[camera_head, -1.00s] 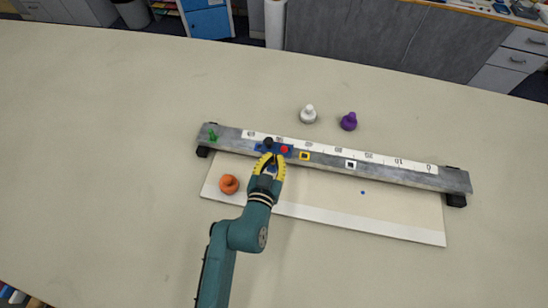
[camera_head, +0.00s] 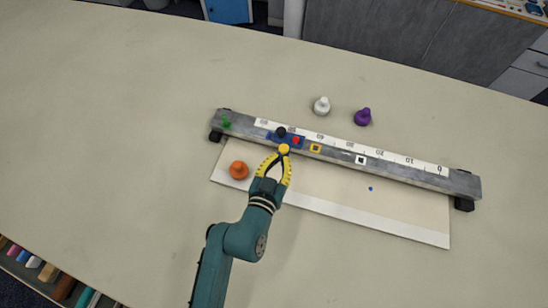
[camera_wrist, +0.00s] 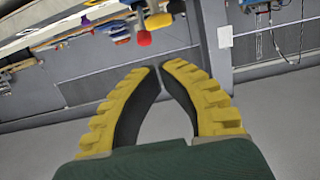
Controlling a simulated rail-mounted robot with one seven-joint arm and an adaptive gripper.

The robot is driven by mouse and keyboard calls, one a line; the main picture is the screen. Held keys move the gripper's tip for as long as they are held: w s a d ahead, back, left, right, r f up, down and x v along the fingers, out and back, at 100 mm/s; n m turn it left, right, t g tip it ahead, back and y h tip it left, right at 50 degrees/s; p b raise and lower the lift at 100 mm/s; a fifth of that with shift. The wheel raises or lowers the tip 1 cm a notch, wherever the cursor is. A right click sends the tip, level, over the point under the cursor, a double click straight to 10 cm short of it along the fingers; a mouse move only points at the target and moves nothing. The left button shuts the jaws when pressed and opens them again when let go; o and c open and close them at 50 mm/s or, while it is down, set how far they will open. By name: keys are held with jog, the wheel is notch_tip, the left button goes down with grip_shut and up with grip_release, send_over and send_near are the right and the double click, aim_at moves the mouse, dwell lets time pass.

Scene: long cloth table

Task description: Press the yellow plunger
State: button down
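The yellow plunger (camera_head: 284,148) has a round yellow head and stands at the near side of a small blue carriage (camera_head: 272,137) on the grey rail. In the wrist view the yellow plunger (camera_wrist: 158,20) shows above the fingertips, beside a red knob (camera_wrist: 144,38). My gripper (camera_head: 282,154) has yellow-and-black fingers bowed in a loop, with the tips together or nearly so and nothing between them. The tips are just on the near side of the yellow plunger. In the wrist view my gripper (camera_wrist: 160,68) has its tips apart from the plunger.
The grey rail (camera_head: 400,172) carries a white scale, a black knob (camera_head: 281,131), a red knob (camera_head: 296,140), a green piece (camera_head: 227,122) and square frames. An orange knob (camera_head: 238,170) sits on the white board (camera_head: 330,190). White (camera_head: 321,106) and purple (camera_head: 363,117) pieces stand behind the rail.

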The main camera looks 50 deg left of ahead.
jog(key=v, duration=0.5)
jog(key=shift+r+b, duration=0.2)
jog(key=shift+b, duration=0.1)
dwell(0.5)
jog(key=w+d+r+m+t+h, duration=0.2)
jog(key=w+d+r+t, duration=0.1)
jog(key=w+d+r, duration=0.3)
jog(key=w+d+r+m+t+h, duration=0.1)
jog(key=w+d+r+m+t, duration=0.2)
jog(key=r, duration=0.5)
jog(key=w+d+r+m+t+h, duration=0.25)
jog(key=d+r+h, duration=0.25)
jog(key=d+r, duration=0.9)
jog(key=s+d+r+m+t+h, duration=0.1)
jog(key=s+d+r, duration=0.15)
jog(key=r, duration=0.35)
jog(key=s+d+r+m+t+h, duration=0.1)
jog(key=s+d+r+h, duration=0.1)
jog(key=d+r, duration=0.25)
notch_tip(320, 180, up, 14)
jog(key=a+n+g+y+p, duration=0.1)
jog(key=a+n+p, duration=0.1)
jog(key=p, duration=1.2)
jog(key=shift+s+a+f+n+g+y+p, duration=0.15)
jog(key=shift+s+n+g+y+p, duration=0.05)
jog(key=shift+n+g+y+p, duration=0.2)
